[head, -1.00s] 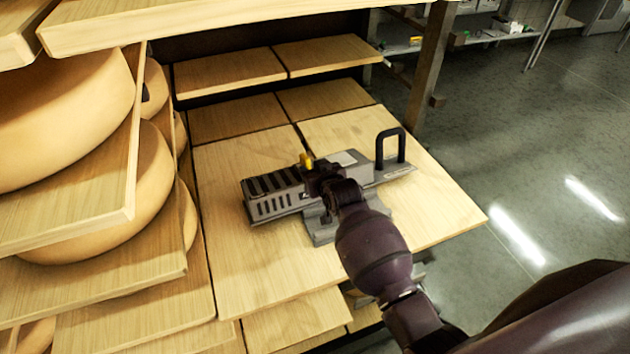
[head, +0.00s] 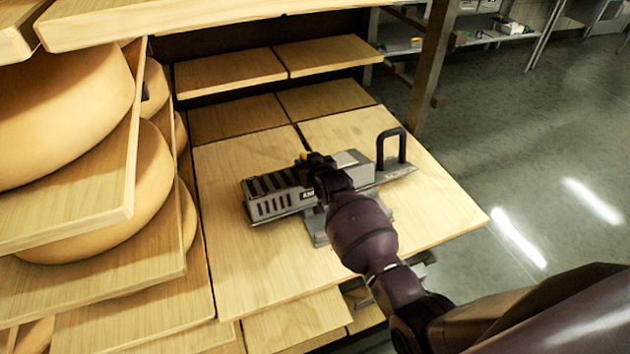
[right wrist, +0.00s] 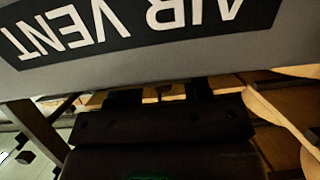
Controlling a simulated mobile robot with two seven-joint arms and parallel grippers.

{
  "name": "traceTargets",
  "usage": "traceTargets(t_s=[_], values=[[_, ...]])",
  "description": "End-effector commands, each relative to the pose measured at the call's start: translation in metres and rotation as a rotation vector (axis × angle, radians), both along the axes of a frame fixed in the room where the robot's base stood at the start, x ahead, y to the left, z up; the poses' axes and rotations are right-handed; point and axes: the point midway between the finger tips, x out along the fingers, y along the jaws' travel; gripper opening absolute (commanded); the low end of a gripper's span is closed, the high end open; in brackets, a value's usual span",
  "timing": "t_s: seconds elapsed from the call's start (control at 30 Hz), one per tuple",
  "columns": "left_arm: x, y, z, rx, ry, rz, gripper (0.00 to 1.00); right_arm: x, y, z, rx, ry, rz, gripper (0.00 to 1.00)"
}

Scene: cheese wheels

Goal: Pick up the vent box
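The vent box (head: 275,196) is a grey device with dark slots on its left end, a black upright handle at its right end and a small yellow part on top. It lies on a light wooden shelf board (head: 265,265). My right gripper (head: 314,166) is at the middle of the box, close to the yellow part, and hides some of it. In the right wrist view the box's "AIR VENT" side (right wrist: 150,40) fills the top, upside down. The two dark fingers there stand apart; their tips are hard to see, and contact is unclear. My left gripper is out of view.
Cheese wheels (head: 65,120) sit on stacked boards at the left, close to the vent box's board. A dark wooden post (head: 432,75) stands behind on the right. Open grey floor (head: 540,150) lies to the right.

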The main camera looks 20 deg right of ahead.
Motion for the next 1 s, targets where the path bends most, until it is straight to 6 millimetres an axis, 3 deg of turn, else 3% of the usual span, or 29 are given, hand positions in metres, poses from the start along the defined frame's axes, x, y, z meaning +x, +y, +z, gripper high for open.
traceTargets(t_s=[0.03, 0.27, 0.3, 1.0], values=[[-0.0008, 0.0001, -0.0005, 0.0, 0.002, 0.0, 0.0, -0.0001, -0.0001, -0.0001, 0.0, 0.0, 0.0, 0.37], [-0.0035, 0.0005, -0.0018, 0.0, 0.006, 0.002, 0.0, -0.0003, -0.0001, -0.0001, 0.0, 0.0, 0.0, 0.01], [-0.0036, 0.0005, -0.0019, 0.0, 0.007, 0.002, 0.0, -0.0003, -0.0001, -0.0001, 0.0, 0.0, 0.0, 0.0], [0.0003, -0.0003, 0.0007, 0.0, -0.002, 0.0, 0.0, -0.0004, -0.0001, -0.0003, 0.0, 0.0, 0.0, 0.0]])
